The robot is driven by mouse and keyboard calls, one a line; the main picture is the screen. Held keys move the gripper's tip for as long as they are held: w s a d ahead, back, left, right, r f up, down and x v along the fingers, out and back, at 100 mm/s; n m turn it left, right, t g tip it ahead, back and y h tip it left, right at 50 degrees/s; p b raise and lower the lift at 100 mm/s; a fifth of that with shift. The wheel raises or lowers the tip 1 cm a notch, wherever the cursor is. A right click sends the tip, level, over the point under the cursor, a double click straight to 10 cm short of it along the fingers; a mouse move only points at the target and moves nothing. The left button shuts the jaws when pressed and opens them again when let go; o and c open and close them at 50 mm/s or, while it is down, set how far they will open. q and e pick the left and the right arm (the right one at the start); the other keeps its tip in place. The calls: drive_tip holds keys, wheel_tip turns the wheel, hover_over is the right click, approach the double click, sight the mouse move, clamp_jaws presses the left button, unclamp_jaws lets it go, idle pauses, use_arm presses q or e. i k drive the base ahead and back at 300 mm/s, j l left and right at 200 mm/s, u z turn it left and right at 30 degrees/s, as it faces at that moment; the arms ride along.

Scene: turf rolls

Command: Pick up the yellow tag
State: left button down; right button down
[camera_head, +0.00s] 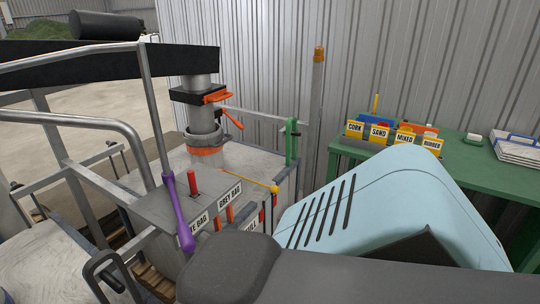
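I cannot tell which one is the yellow tag of the task. All stand upright and look separate from each other. Neither of my grippers shows in this view. A dark grey rounded part and a light blue slotted shell fill the lower foreground and hide part of the table's front.
On the green table (490,180) are stacked white sheets (515,148) and a small white block (474,138). A metal machine (205,110) with orange clamps stands left of centre. A purple-handled tool (179,212) and metal rails are at the left. A corrugated wall is behind.

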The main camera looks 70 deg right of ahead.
sight(354, 129)
drive_tip(key=z, duration=3)
